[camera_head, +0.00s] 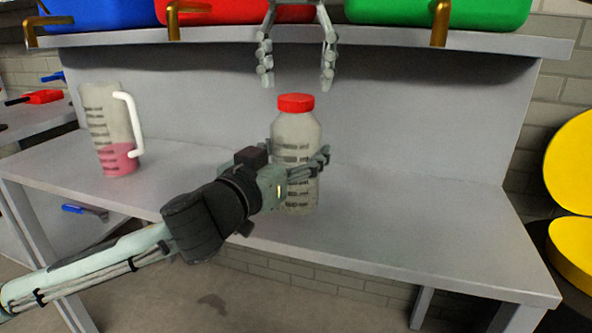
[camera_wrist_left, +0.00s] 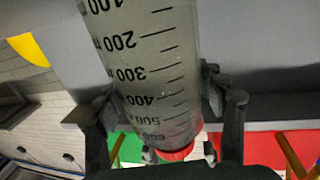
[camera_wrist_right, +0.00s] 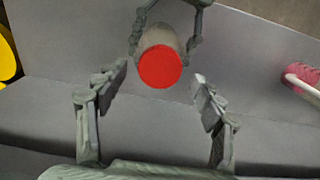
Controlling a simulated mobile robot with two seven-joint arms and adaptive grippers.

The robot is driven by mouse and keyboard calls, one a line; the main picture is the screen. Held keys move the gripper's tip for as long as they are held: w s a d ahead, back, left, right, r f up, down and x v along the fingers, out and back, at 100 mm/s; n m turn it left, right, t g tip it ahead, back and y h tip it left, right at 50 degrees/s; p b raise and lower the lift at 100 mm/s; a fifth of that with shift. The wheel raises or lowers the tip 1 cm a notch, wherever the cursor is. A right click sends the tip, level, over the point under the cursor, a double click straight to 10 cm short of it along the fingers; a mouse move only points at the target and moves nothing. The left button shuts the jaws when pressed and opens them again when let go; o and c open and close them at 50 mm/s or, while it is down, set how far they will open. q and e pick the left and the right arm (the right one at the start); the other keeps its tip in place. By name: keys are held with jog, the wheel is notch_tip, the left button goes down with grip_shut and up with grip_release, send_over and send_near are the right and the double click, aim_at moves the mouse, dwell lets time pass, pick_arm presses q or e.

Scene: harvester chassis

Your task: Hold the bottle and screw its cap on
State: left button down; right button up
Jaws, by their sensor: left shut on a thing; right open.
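The grey translucent bottle (camera_head: 297,135) stands upright on the grey bench, and its printed scale shows in the left wrist view (camera_wrist_left: 150,65). The red cap (camera_head: 296,103) sits on the bottle's mouth; the right wrist view shows it from above (camera_wrist_right: 160,67). I cannot tell how tightly it is seated. My left gripper (camera_head: 305,172) is shut around the bottle's body from the left, with fingers on both sides. My right gripper (camera_head: 297,82) points down from above, open and empty. Its fingers (camera_wrist_right: 160,85) are apart on either side of the cap, above it and not touching.
A measuring jug (camera_head: 106,130) with pink liquid and a white handle stands on the bench's left. A shelf (camera_head: 340,38) above holds blue, red and green bins. A yellow round object (camera_head: 570,165) is at the right. The bench (camera_head: 420,225) right of the bottle is clear.

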aim_at(283, 161)
jog(key=shift+r, duration=1.1)
jog(key=o, duration=0.6)
jog(key=shift+c, duration=0.2)
pick_arm(q)
jog(key=shift+c, duration=0.7)
grip_release()
jog(key=v, duration=0.7)
jog(key=shift+s+a, duration=0.15)
jog(key=shift+s, duration=0.1)
